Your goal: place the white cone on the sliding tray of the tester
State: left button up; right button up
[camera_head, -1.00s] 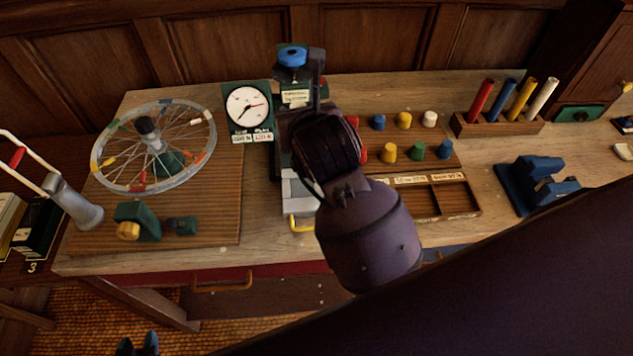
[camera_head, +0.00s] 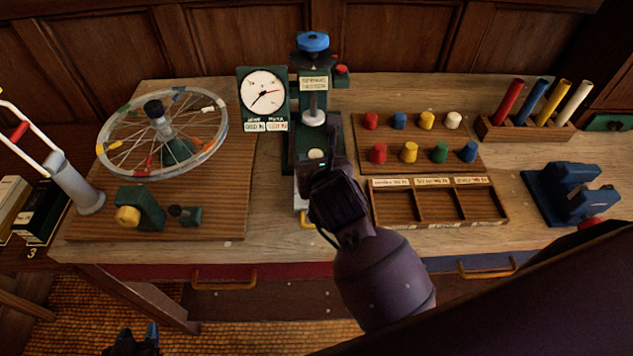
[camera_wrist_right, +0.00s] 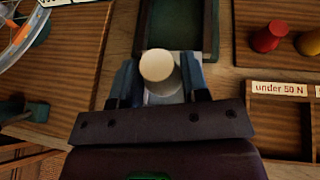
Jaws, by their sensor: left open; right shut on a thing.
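The green tester (camera_head: 313,85) stands at the back middle of the bench with a blue knob on top. Its pale sliding tray (camera_head: 300,188) sticks out at the front, with a yellow handle. My right gripper (camera_head: 318,160) is at the tray, shut on the white cone (camera_head: 316,154). In the right wrist view the cone (camera_wrist_right: 158,65) sits between the two blue fingertips (camera_wrist_right: 161,76), over the tray (camera_wrist_right: 165,98). Whether the cone's base touches the tray is hidden. My left gripper (camera_head: 140,341) is open, low at the bottom left, away from the bench top.
A dial (camera_head: 263,98) stands left of the tester, then a spoked wheel (camera_head: 163,132). To the right are a board of coloured pieces (camera_head: 470,138), including another white one (camera_head: 453,120), a sorting tray (camera_head: 438,222), a rod rack (camera_head: 525,131) and a blue clamp (camera_head: 568,195).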

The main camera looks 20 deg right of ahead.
jog(key=shift+f+b, duration=1.9)
jog(key=shift+f, duration=0.5)
pick_arm(q)
jog(key=shift+g, duration=0.3)
jog(key=f, duration=0.2)
jog(key=s+f, duration=0.1)
jog(key=f, duration=0.2)
jog(key=shift+s+f, duration=0.2)
jog(key=shift+f, duration=0.15)
jog(key=shift+r, duration=0.1)
